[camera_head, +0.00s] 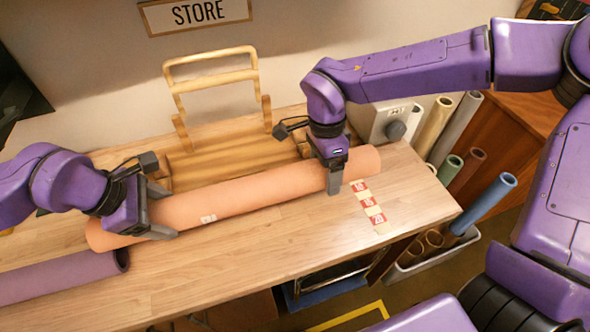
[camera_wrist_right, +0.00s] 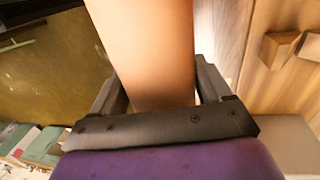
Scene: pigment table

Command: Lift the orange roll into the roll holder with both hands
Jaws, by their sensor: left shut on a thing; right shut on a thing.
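The orange roll (camera_head: 250,195) lies lengthwise across the wooden table, its right end further back than its left end. My left gripper (camera_head: 160,215) is shut on the roll near its left end. My right gripper (camera_head: 335,175) is shut on the roll near its right end. In the right wrist view the roll (camera_wrist_right: 145,50) passes between the two dark fingers. The wooden roll holder (camera_head: 215,158) stands behind the roll, with upright posts and a back frame. The roll hides its lower front. I cannot tell whether the roll touches the table.
A purple roll (camera_head: 60,278) lies at the table's front left. Red-and-white number labels (camera_head: 372,212) mark the table (camera_head: 290,250) at right. A grey box with a knob (camera_head: 390,122) stands behind. Several coloured rolls stand off the right edge, including a blue one (camera_head: 485,205). The front middle is clear.

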